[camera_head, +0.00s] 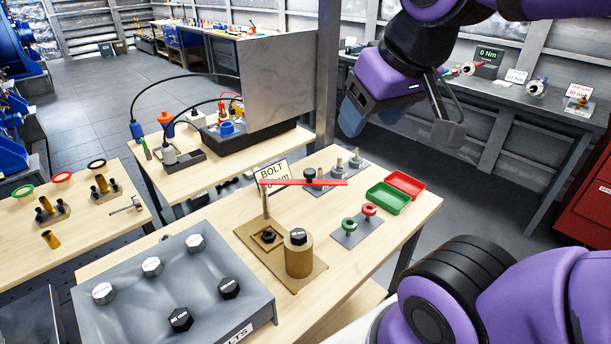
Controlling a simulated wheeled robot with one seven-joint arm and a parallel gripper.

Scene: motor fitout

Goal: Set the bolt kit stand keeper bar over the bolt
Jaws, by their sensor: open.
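The bolt kit stand (305,279) is a brown base near the front of the middle table. A thin post (266,203) rises at its back left. The red keeper bar (325,183) extends rightward from the top of this post, roughly level. A dark-headed bolt (298,236) stands upright in the tan cylinder (299,260) on the stand.
A grey case (210,272) with several hex bolts stands left of the stand. A BOLT sign (272,172), a grey plate with studs (325,185), red (405,183) and green (388,198) trays, and a plate with red and green knobs (357,233) stand behind and right.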

